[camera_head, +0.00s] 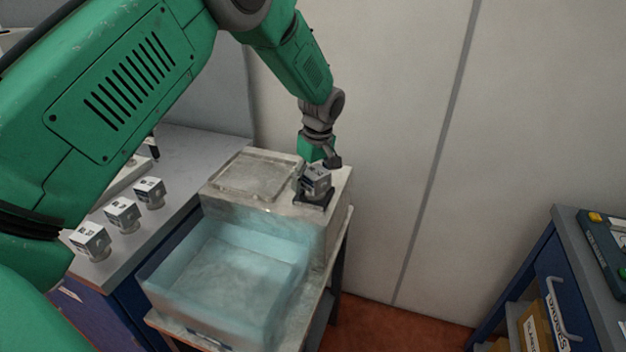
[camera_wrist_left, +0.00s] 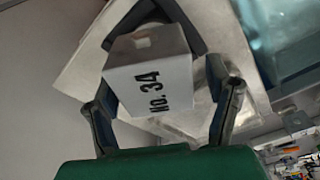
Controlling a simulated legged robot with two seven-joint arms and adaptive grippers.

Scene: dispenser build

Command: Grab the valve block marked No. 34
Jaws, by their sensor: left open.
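The valve block marked No. 34 (camera_wrist_left: 150,75) is a pale grey cube with black lettering, seen close up in the left wrist view. In the head view the block (camera_head: 316,180) stands on a small dark base on top of the pale dispenser housing. My left gripper (camera_head: 322,161) is just above and behind it. In the left wrist view the left gripper's fingers (camera_wrist_left: 160,88) are open, one on each side of the block, with a gap visible on the right. Whether the left finger touches it is unclear. My right gripper is not in view.
Several similar marked blocks (camera_head: 123,213) stand on the grey bench at the left. A translucent blue bin (camera_head: 222,272) sits in front of the housing (camera_head: 335,195). A wall (camera_head: 400,120) rises close behind. A blue cabinet (camera_head: 560,300) stands at right, with open floor between.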

